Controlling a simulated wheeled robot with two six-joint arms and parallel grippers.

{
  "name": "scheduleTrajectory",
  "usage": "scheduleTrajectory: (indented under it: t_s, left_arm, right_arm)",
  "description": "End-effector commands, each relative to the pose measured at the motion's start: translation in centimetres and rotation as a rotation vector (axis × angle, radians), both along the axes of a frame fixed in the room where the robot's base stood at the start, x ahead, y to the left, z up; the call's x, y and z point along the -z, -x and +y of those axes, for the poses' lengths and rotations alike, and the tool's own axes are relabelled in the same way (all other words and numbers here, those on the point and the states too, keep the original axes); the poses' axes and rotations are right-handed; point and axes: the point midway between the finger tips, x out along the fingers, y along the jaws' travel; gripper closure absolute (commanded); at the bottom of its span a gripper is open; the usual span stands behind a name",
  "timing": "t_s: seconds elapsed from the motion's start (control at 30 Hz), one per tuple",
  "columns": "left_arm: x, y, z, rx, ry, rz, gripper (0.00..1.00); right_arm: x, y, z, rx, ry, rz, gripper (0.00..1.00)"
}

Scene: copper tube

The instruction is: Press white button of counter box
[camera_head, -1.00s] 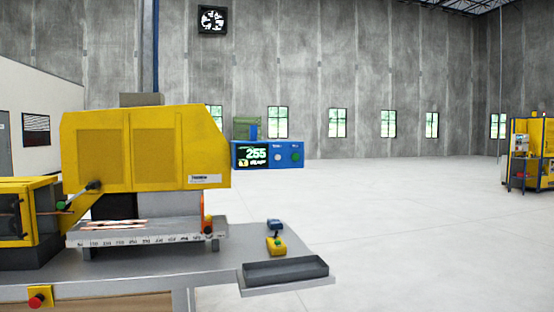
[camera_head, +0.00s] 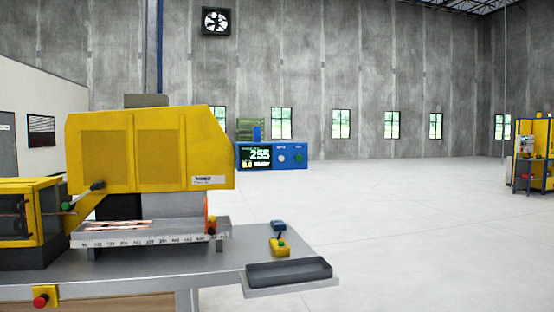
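Nothing covers the white button. Neither of my grippers shows in the head view.
The yellow machine (camera_head: 150,148) stands on a grey bench (camera_head: 190,268) at the left. A dark tray (camera_head: 289,272) and a yellow control with a green button (camera_head: 279,246) sit at the bench's right end. Open floor (camera_head: 430,230) lies to the right.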

Motion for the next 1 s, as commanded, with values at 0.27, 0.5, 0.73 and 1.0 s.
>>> scheduleTrajectory:
  t_s: [0.27, 0.5, 0.73, 1.0]
  left_arm:
    - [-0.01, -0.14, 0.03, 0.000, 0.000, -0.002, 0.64]
    - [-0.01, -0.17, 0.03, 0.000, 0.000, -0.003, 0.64]
    - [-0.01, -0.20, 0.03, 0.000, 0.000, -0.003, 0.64]
    - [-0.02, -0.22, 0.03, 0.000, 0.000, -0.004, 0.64]
  right_arm:
    - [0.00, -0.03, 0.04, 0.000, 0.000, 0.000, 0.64]
    - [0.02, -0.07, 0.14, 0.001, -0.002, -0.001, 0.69]
    - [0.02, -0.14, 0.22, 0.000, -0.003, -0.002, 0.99]
    - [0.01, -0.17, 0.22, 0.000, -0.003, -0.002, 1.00]
